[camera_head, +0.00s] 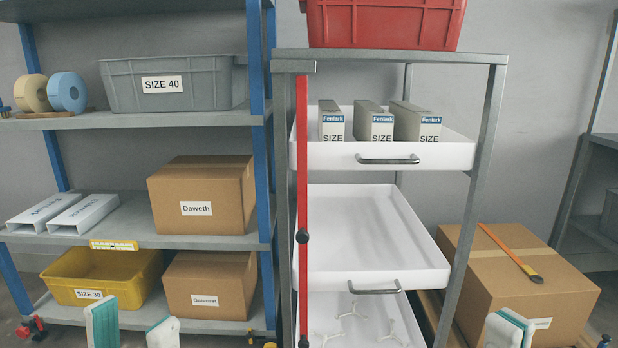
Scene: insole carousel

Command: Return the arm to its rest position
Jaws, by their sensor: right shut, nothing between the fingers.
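My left gripper (133,328) shows at the bottom left, with its two pale, teal-edged fingers apart and nothing between them. It is in front of the lower blue-framed shelf. My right gripper (508,330) shows at the bottom right, with its fingers together and empty. It is in front of the big cardboard box (520,285). Only the fingertips of both show; the rest of both arms is out of the picture.
A grey-framed rack with a red post (302,180) stands in the middle. Its white drawers (375,235) stick out: the top one holds three Fentark boxes, the middle is empty, the lowest holds white three-armed pieces. A yellow SIZE 38 bin (65,296) is at left.

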